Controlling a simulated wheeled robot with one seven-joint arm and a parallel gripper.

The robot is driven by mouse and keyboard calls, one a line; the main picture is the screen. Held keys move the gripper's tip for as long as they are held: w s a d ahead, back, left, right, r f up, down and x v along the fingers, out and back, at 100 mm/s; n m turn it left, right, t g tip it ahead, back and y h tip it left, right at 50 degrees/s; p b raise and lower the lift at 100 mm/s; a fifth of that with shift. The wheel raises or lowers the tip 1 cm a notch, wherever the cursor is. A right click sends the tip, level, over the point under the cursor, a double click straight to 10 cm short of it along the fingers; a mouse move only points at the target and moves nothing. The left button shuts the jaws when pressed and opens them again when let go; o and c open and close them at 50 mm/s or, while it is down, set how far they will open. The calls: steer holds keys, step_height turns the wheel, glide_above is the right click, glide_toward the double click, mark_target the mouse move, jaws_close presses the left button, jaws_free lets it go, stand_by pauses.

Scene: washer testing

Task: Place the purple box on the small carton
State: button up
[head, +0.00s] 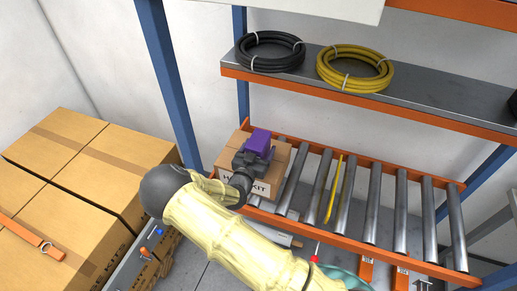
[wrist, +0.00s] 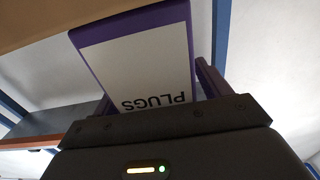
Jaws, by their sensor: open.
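The purple box (head: 258,141) sits at the top of the small carton (head: 227,157), a brown box with partly covered "KIT" lettering at the left end of the roller rack. My gripper (head: 249,161) is at the purple box, with its jaws open and close to it. In the wrist view the purple box (wrist: 135,60) shows a white label reading "PLUGS", upside down, just in front of the gripper (wrist: 165,110). A tan surface along the top left of the wrist view looks like the carton. The exact contact under the box is hidden.
Large cartons (head: 95,165) stand at the left. Metal rollers (head: 372,208) run right of the small carton, with a yellow strip (head: 334,190) among them. A shelf (head: 420,101) above holds a black hose coil (head: 270,65) and a yellow one (head: 328,68). Blue posts (head: 168,70) flank the rack.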

steer(key=shift+r, duration=0.15)
steer(key=b+v, duration=0.3)
steer(key=v, duration=0.9)
steer(key=shift+b, duration=0.35)
